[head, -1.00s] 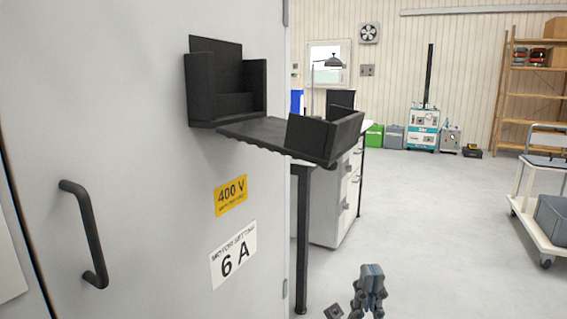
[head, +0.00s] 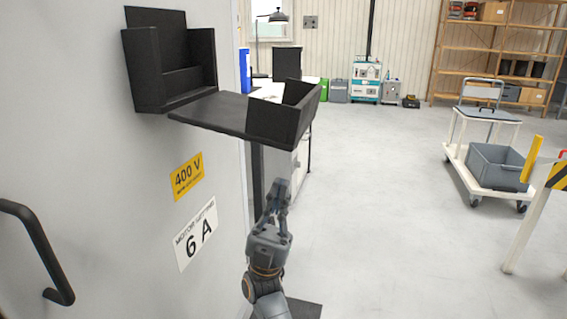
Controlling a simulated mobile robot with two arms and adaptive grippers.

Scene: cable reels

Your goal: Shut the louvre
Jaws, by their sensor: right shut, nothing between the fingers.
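The louvre is a black unit on the light grey cabinet door (head: 75,190). Its fixed black housing (head: 168,60) sits on the door, and its flap (head: 215,112) stands open, folded out roughly level to the right. The flap's outer end carries a raised, box-like black part (head: 285,115). My right gripper (head: 277,188) is shut and empty, pointing up, below the flap's outer end in the picture. A gap shows between the fingertips and the flap. My left gripper is not in view.
A black door handle (head: 45,250) stands out at the lower left. A desk (head: 268,92) is behind the flap. A white trolley (head: 460,160) with a grey crate (head: 497,168) and a barrier post (head: 530,225) are at right. Open floor lies between.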

